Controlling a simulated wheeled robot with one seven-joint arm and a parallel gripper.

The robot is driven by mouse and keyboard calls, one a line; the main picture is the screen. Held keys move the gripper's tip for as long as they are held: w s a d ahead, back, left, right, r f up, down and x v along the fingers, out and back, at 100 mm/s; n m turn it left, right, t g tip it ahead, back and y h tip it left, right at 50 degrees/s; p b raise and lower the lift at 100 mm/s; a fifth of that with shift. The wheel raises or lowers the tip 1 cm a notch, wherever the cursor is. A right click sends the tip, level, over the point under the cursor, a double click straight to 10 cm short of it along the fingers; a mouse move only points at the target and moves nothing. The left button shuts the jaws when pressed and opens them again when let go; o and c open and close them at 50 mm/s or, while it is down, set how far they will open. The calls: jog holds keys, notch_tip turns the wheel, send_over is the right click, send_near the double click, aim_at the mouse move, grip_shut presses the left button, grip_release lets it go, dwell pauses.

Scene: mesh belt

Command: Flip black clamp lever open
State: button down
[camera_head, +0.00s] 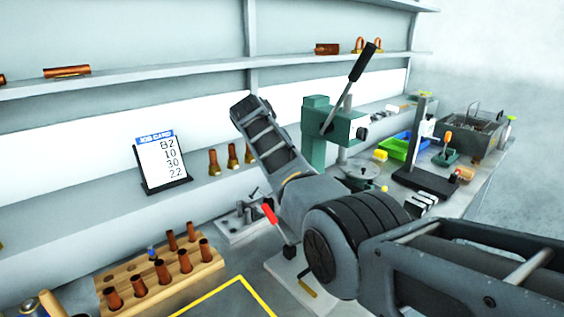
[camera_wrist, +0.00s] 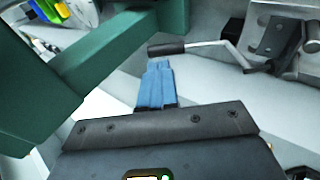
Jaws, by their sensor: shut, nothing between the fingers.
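In the wrist view, a lever with a black grip (camera_wrist: 167,48) and a bent metal rod (camera_wrist: 220,45) runs right towards a metal block with a dark plate (camera_wrist: 274,35). I cannot tell from this whether it is the clamp's lever or how far it is turned. My gripper (camera_wrist: 157,66) shows its blue fingertips shut and empty, just below the black grip in the picture. A gap or contact there is unclear. In the head view my own arm hides the gripper. A small metal fixture (camera_head: 243,216) stands left of my arm there.
A green press (camera_head: 350,128) with a long black-handled lever (camera_head: 362,62) stands behind my arm; its green body (camera_wrist: 110,55) fills the wrist view's left. A red-handled clamp (camera_head: 270,213), a wooden rack of copper tubes (camera_head: 133,272) and a job card (camera_head: 161,160) are nearby.

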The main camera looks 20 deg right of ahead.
jog(key=b+v, duration=0.1)
jog(key=v, duration=0.8)
jog(key=shift+d+r, duration=0.2)
jog(key=shift+r, duration=0.2)
